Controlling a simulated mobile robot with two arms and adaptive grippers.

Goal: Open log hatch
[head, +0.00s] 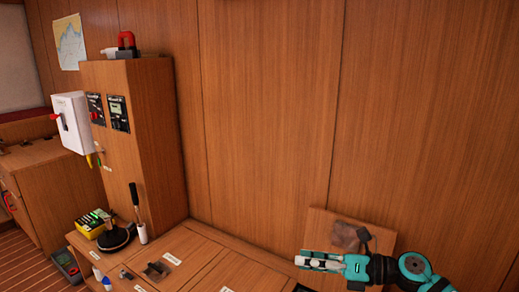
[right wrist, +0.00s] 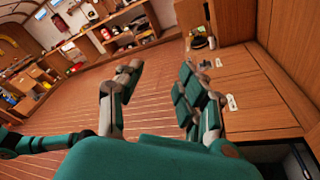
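A square wooden panel (head: 318,226) stands raised and tilted against the wall at the lower right of the head view, with a dark fitting (head: 350,236) on it. I cannot read a label on it. My right gripper (head: 311,262) is in front of this panel, apart from its fitting. In the right wrist view its two fingers (right wrist: 157,76) are spread wide with nothing between them. A dark opening (right wrist: 292,158) shows at the lower right of that view, partly hidden by my gripper. My left gripper is not in view.
The wooden bench top (head: 205,250) has labelled lids. A lever (head: 138,210), a yellow box (head: 90,223) and a black round object (head: 116,238) stand at its left end. A tall wooden cabinet (head: 155,140) rises behind them. Floor (right wrist: 85,95) beside the bench is clear.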

